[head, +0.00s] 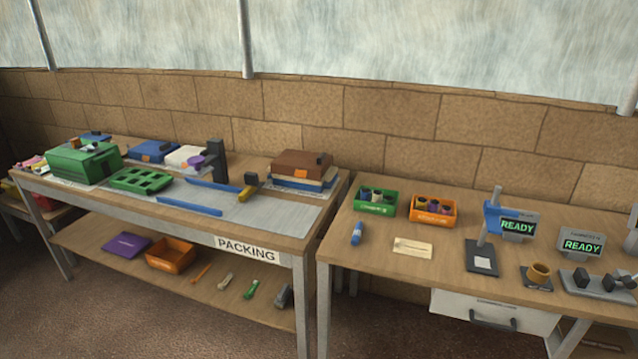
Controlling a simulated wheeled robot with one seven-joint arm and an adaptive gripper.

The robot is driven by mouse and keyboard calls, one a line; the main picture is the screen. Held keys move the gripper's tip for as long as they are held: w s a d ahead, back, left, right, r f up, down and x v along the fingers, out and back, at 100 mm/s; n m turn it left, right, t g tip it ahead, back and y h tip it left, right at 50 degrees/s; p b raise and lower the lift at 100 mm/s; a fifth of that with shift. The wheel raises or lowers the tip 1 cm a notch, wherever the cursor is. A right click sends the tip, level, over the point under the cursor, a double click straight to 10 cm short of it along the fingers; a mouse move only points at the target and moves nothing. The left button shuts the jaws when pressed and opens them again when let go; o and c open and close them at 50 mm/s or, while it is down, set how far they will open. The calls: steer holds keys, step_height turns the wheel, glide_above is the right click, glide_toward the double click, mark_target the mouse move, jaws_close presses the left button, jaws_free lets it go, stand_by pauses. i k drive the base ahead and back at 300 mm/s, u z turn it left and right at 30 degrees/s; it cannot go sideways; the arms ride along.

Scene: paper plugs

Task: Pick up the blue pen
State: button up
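A short, thick blue pen-like object (357,233) lies on the right-hand table, near its left edge and in front of a green box. It has a small light band, and it is the only thing on that table that looks like a blue pen. Nothing touches it. My gripper is not in the head view, so I cannot see its state or where it is.
The right-hand table (440,255) also bears a green box (375,208), an orange box (432,217), a pale card (412,247) and devices reading READY (517,227). The packing table (235,215) stands left, with a narrow gap between. A drawer (495,313) hangs below.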

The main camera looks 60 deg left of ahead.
mark_target(357, 233)
steer(key=k, duration=0.3)
steer(key=u, duration=2.1)
steer(key=i, duration=0.1)
